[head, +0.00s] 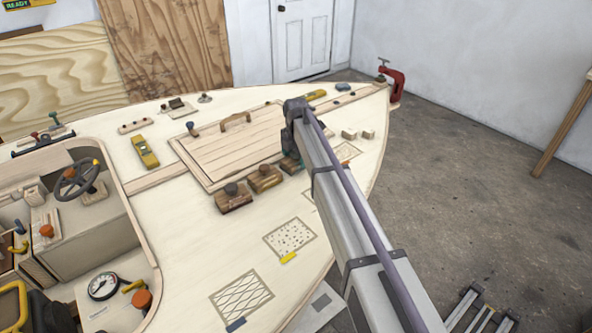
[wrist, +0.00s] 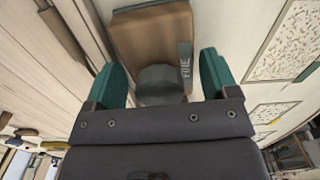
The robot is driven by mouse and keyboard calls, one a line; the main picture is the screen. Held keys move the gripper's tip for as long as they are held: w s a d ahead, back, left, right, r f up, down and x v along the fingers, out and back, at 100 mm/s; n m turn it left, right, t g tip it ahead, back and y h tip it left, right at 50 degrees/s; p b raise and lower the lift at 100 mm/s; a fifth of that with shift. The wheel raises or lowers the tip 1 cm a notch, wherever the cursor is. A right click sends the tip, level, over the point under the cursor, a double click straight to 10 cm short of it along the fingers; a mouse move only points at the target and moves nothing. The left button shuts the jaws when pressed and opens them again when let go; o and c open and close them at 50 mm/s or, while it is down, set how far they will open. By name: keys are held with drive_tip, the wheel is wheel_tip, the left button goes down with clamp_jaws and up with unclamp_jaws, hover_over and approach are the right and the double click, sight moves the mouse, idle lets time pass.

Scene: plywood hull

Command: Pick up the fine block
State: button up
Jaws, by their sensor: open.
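The fine block is a brown wooden block (wrist: 150,42) with a grey round knob (wrist: 160,82) and a grey label reading FINE, seen in the wrist view. My gripper (wrist: 163,80) is open, its two teal fingers on either side of the knob and apart from it. In the head view my gripper (head: 291,154) is over the far right end of a row of blocks. The fine block (head: 291,166) is mostly hidden there by my arm. Whether the fingertips reach below the knob's top is hard to tell.
Two similar knobbed blocks, a middle one (head: 265,178) and a darker one (head: 234,197), stand left of it on the pale deck (head: 190,240). A slatted hatch (head: 232,147) lies behind. Patterned patches (head: 290,237) lie in front. A red clamp (head: 393,80) grips the deck's tip.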

wheel_tip(320, 180, down, 2)
drive_tip(key=shift+f+b, duration=0.1)
drive_tip(key=shift+b, duration=0.2)
drive_tip(key=shift+r, duration=0.3)
drive_tip(key=c, duration=0.7)
drive_tip(key=shift+p, duration=0.3)
drive_tip(key=shift+c, duration=0.2)
